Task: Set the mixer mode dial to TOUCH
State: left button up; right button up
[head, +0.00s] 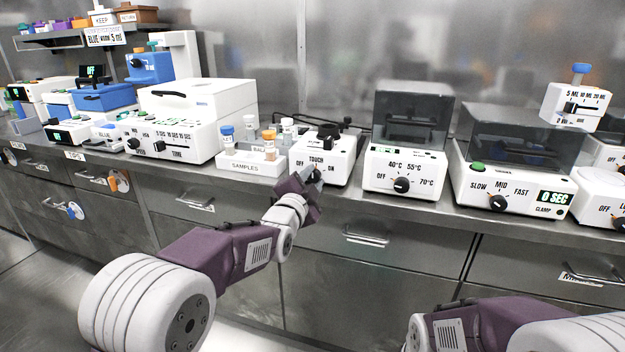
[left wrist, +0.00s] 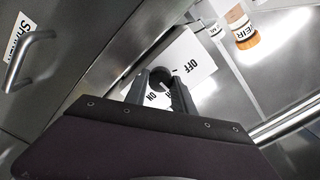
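The mixer (head: 337,166) is a white box on the bench in the head view, with OFF, TOUCH and ON printed on its sloped front. Its dark round mode dial (left wrist: 160,76) shows in the left wrist view, with OFF and ON labels around it. My left gripper (head: 317,175) is right at the dial. In the left wrist view its two dark fingers (left wrist: 160,84) stand apart, one on either side of the dial. Whether they touch it I cannot tell. The fingers partly hide the dial, and I cannot read its setting. My right gripper is out of view.
A white samples rack (head: 247,163) stands left of the mixer, and a heater with a temperature dial (head: 402,185) stands close on the right. Drawer handles (head: 366,236) stick out below the bench edge. The space in front of the drawers is free.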

pick_arm(q)
jog(key=o, duration=0.3)
jog(key=shift+o, duration=0.2)
jog(key=shift+s, duration=0.1)
jog(key=p+v, duration=0.2)
jog(key=v, duration=0.7)
